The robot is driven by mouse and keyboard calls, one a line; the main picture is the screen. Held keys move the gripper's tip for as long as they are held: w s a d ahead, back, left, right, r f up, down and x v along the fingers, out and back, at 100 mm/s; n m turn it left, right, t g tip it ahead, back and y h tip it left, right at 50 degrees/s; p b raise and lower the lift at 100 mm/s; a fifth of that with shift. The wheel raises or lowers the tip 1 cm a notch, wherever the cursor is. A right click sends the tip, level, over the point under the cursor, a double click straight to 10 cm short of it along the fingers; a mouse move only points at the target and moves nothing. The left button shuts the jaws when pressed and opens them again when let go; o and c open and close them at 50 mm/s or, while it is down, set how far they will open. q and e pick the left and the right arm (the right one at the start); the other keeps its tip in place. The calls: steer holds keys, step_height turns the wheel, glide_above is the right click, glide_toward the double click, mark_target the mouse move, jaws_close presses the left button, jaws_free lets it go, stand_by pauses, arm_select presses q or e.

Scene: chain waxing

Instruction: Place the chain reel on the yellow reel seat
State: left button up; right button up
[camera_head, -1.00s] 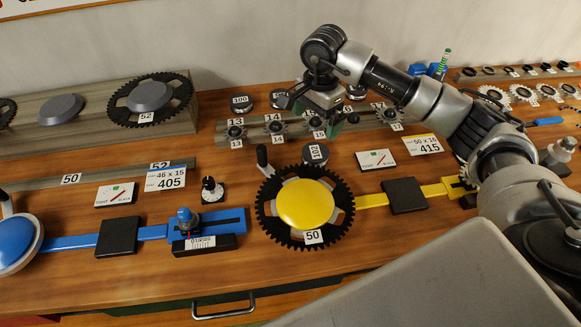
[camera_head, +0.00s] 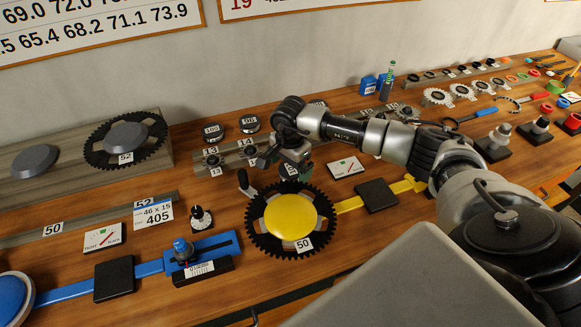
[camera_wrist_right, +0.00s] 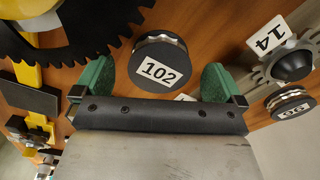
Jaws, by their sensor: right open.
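In the right wrist view a round black chain reel labelled 102 (camera_wrist_right: 158,66) stands on the wood between the green fingers of my right gripper (camera_wrist_right: 158,82). The fingers are open, one on either side of it, and do not visibly grip it. In the head view my right gripper (camera_head: 293,170) is low over the bench behind the big chainring and mostly hides this reel. The yellow fixture has a domed yellow disc (camera_head: 291,216) inside the chainring and a yellow bar (camera_head: 349,205) running right. I cannot tell which part is the reel seat. My left gripper is out of view.
The toothed black chainring (camera_head: 258,239) labelled 50 lies just in front of my right gripper. Sprockets on a grey rail and reels 100 (camera_head: 212,132) and 98 (camera_head: 250,124) stand behind. A black block (camera_head: 376,196) sits on the yellow bar. The blue fixture (camera_head: 216,246) is at left.

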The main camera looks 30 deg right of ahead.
step_height(320, 180, down, 2)
steer(key=shift+d, duration=0.1)
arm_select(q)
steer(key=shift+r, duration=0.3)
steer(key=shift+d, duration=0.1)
arm_select(e)
steer(key=shift+c, duration=0.3)
steer(key=c, duration=0.5)
steer(key=shift+r, duration=0.1)
steer(key=c, duration=0.8)
steer(key=shift+w+r, duration=0.1)
steer(key=shift+r, duration=0.35)
steer(key=r+b, duration=0.2)
steer(key=r, duration=0.1)
steer(key=shift+s+d+r, duration=0.15)
steer(key=shift+s+d, duration=0.05)
steer(key=shift+d, duration=0.15)
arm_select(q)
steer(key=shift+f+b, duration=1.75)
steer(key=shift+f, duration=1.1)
arm_select(e)
steer(key=shift+s+d+r, duration=1.1)
steer(key=shift+s+d, duration=0.15)
steer(key=shift+d, duration=0.1)
steer(key=shift+s+d+r, duration=1.15)
steer(key=shift+s+d, duration=0.1)
steer(key=shift+d, duration=0.1)
steer(key=shift+s+d+r, duration=1.1)
steer(key=shift+s+d, duration=0.15)
steer(key=shift+d, duration=0.1)
